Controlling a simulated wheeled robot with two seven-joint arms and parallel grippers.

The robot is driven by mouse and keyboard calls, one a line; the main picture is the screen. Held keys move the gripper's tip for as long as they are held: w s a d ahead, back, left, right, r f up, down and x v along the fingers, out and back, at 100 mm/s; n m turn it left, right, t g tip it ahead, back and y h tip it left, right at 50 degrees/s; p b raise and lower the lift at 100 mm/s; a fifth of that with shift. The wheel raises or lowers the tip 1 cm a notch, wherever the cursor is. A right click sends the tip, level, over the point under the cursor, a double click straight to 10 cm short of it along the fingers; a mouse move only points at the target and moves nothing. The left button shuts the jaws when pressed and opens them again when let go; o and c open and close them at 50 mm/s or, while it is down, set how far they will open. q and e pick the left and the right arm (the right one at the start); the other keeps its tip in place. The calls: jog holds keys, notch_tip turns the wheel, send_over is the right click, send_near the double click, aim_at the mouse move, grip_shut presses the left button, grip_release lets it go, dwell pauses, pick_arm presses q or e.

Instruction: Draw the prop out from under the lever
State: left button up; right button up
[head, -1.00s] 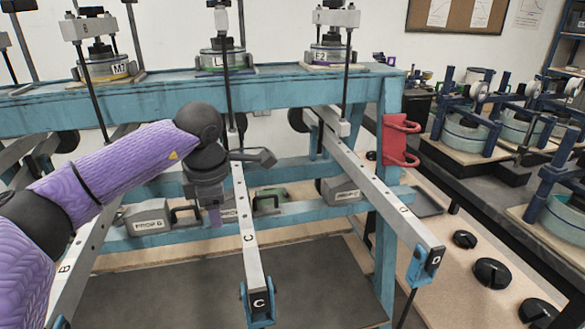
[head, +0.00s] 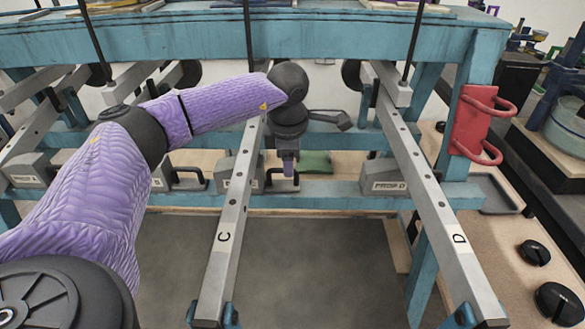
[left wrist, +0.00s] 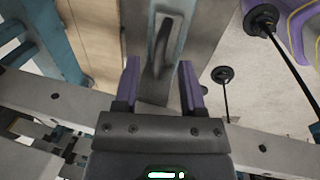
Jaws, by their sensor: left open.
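Lever C (head: 236,205) is a grey bar running toward me in the head view, marked C. A grey prop (head: 226,172) sits on the blue cross-rail under it, partly hidden by the bar. Its black handle (head: 284,184) sticks out to the right. My left gripper (head: 288,168) points down just above that handle, and the fingers partly cover it. In the left wrist view the open purple fingers (left wrist: 160,82) stand on either side of the line of the dark handle (left wrist: 163,46), with nothing held. I cannot tell whether they touch it. My right gripper is out of view.
Lever D (head: 430,190) runs to the right, with a grey block marked PROP D (head: 385,178) beneath it. Another grey block with a handle (head: 187,180) sits left of lever C. A green object (head: 316,162) lies behind the gripper. A red bracket (head: 474,125) is on the right post.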

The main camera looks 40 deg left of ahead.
pick_arm(q)
jog(key=shift+w+a+f, duration=0.1)
jog(key=shift+a+f, duration=0.05)
jog(key=shift+f, duration=0.8)
jog(key=shift+c, duration=0.2)
jog(key=c, duration=0.5)
grip_shut()
